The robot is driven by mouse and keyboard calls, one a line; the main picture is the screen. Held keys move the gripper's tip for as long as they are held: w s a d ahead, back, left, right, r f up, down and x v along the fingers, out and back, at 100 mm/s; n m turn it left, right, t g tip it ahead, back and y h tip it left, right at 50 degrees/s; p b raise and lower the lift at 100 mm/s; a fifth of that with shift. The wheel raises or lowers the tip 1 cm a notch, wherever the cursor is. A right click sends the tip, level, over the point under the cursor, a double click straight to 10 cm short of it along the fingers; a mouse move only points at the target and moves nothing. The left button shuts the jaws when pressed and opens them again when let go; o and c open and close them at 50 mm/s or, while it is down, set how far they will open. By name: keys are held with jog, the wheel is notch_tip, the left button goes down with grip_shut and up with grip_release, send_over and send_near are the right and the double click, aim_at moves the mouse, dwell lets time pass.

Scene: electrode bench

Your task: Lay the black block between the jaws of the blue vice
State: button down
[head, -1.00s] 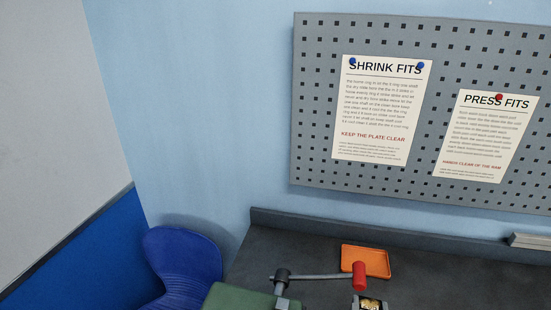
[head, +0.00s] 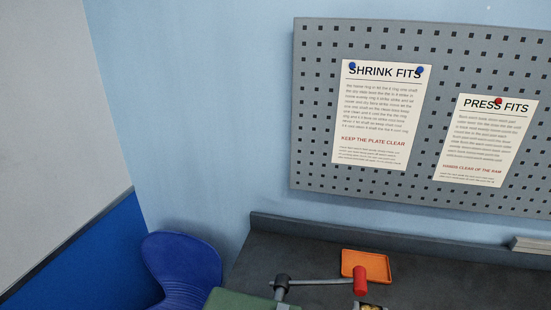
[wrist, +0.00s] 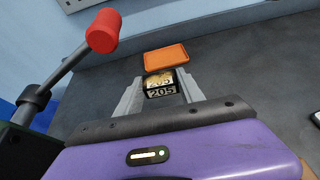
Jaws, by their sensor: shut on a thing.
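My gripper (wrist: 162,88), with a purple body and grey fingers, is shut on a black block (wrist: 161,93) marked 205 in white. The block sits between the fingertips and has a gold-coloured, also numbered face on its upper side. In the head view only a little of the gripper and its gold-topped load shows at the bottom edge, right of centre. The blue vice is not in sight in either view.
A green machine (head: 240,299) with a grey lever and red knob (head: 360,280) stands close left of my gripper. An orange tray (head: 366,265) lies on the dark bench (head: 300,250) beyond. A blue chair (head: 182,270) stands left.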

notch_tip(320, 180, up, 3)
jog(key=shift+f+p, duration=0.1)
jog(key=shift+p, duration=0.85)
notch_tip(320, 180, down, 8)
jog(key=b, duration=0.7)
jog(key=shift+r, duration=0.2)
